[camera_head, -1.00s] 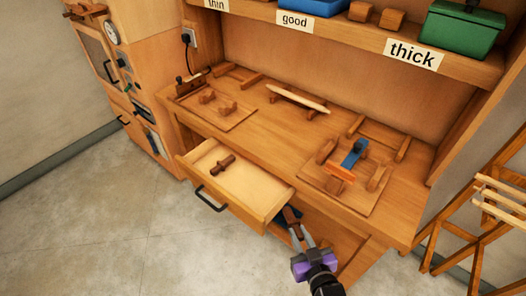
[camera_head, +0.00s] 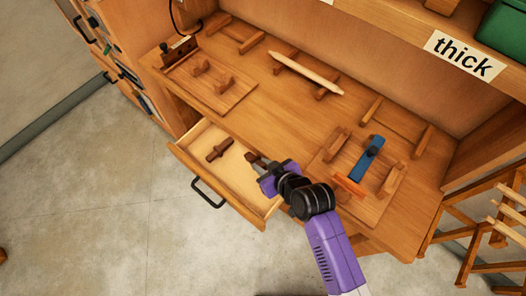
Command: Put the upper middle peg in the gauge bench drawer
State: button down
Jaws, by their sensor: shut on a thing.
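The gauge bench drawer (camera_head: 243,196) is pulled open, with its black handle on the front. A dark brown wooden peg (camera_head: 220,150) lies on the drawer floor towards the left. My gripper (camera_head: 259,163) is over the right part of the drawer. It is shut on a second brown peg (camera_head: 251,157), of which only a small end shows. The purple wrist hides the rest, and I cannot tell whether this peg touches the drawer.
The bench top (camera_head: 260,100) above the drawer carries wooden racks, a pale stick (camera_head: 306,73) and a blue-and-orange tool (camera_head: 368,158). The drawer's middle floor is clear. A wooden stand (camera_head: 495,215) is at right.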

jog(key=shift+f+b, duration=3.55)
jog(key=shift+f, duration=0.7)
jog(key=c, duration=1.2)
grip_release()
